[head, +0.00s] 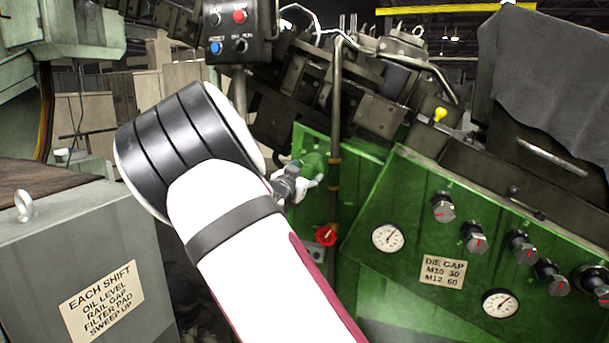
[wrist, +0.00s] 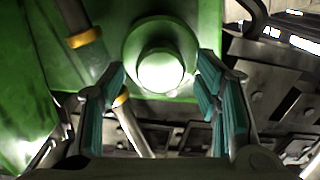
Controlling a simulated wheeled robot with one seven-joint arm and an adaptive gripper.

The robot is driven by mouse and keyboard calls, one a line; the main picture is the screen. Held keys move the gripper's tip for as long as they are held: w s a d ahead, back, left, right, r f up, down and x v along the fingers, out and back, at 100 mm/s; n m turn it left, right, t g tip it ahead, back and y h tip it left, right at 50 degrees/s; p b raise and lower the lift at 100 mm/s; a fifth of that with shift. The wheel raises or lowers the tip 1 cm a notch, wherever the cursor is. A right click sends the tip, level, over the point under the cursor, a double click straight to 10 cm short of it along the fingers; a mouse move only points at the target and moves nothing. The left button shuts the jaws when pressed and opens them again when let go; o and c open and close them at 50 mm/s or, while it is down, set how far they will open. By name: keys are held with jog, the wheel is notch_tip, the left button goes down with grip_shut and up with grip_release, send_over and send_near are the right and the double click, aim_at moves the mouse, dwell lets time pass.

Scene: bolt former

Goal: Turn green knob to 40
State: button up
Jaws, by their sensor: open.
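The green knob (wrist: 160,62) is a round green boss with a brightly lit, pale front, near the upper middle of the wrist view. In the head view the green knob (head: 313,160) is small and partly covered by my gripper (head: 308,178). In the wrist view my gripper (wrist: 160,82) is open, with one teal-padded finger to each side of the knob. Gaps show between the fingers and the knob's front, and I cannot tell whether they touch its base. No scale or pointer on the knob can be read.
A vertical pipe (head: 335,120) with a red valve handle (head: 326,235) runs close right of my gripper. A green panel (head: 400,205) farther right carries gauges, several dark knobs and a die gap label (head: 442,270). A button box (head: 238,32) hangs above my arm.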

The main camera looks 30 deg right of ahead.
jog(key=c, duration=1.1)
jog(key=shift+c, duration=0.2)
jog(key=shift+m, duration=0.4)
jog(key=m+b, duration=0.2)
jog(key=m, duration=0.1)
jog(key=shift+f+m, duration=0.1)
jog(key=shift+m, duration=0.3)
jog(key=m+b, duration=0.3)
jog(key=m, duration=0.1)
jog(key=shift+d+f+m, duration=0.1)
jog(key=shift+m, duration=0.2)
jog(key=m+b, duration=0.5)
jog(key=b, duration=0.1)
jog(key=shift+f, duration=0.2)
jog(key=m+b, duration=0.3)
jog(key=b, duration=0.1)
jog(key=shift+r+m, duration=0.1)
jog(key=shift+m, duration=0.2)
jog(key=shift+s+b, duration=0.1)
jog(key=shift+b, duration=0.3)
